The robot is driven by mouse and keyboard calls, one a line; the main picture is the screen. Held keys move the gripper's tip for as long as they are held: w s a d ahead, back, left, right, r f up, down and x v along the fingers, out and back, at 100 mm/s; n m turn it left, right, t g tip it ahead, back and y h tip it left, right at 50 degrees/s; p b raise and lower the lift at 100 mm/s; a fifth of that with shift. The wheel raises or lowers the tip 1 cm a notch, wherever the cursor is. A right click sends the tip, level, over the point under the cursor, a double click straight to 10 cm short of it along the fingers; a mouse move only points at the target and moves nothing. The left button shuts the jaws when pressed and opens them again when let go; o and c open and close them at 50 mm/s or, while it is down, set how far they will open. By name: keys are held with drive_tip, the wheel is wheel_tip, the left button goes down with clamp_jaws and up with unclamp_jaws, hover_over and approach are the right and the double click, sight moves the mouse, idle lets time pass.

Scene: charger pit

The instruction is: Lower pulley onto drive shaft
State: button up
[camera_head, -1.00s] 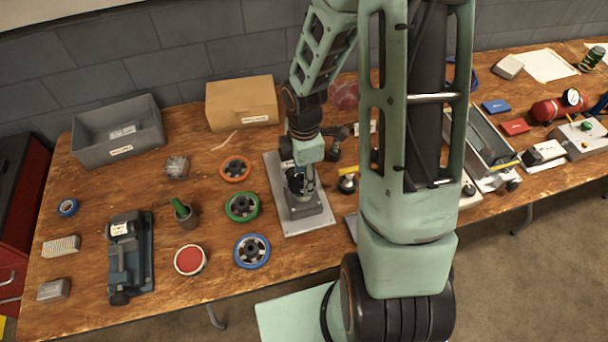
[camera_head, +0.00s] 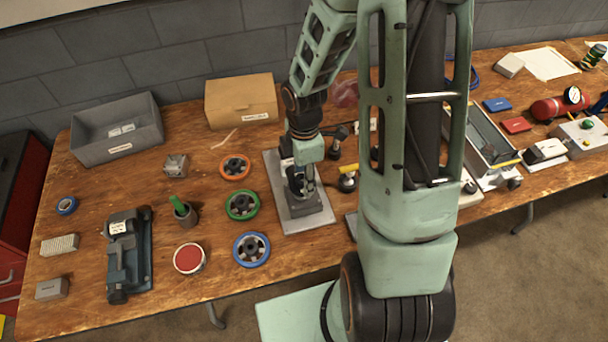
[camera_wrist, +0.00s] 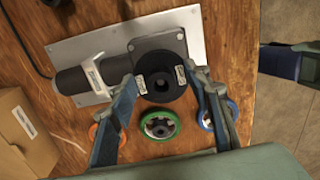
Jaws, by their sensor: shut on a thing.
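My gripper (camera_wrist: 162,80) is shut on a black round pulley (camera_wrist: 166,94), one pale-tipped finger on each side of it. The pulley is in front of the grey drive unit (camera_wrist: 158,41) in the wrist view, and the drive shaft cannot be made out. In the head view the drive unit (camera_head: 307,205) stands on a pale baseplate (camera_head: 285,217), with my gripper (camera_head: 299,180) right above it. I cannot tell whether the pulley touches the shaft.
Orange (camera_head: 235,167), green (camera_head: 242,205) and blue (camera_head: 251,249) wheels lie left of the baseplate. A cardboard box (camera_head: 241,102) and a grey bin (camera_head: 118,130) stand at the back. A clamp-like tool (camera_head: 128,255) lies at left. Equipment crowds the right side.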

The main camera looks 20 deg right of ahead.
drive_tip(key=shift+f+b, duration=1.2)
drive_tip(key=shift+f, duration=0.4)
idle(0.4)
drive_tip(key=o, duration=1.3)
drive_tip(key=shift+o, duration=0.2)
wheel_tip(320, 180, up, 12)
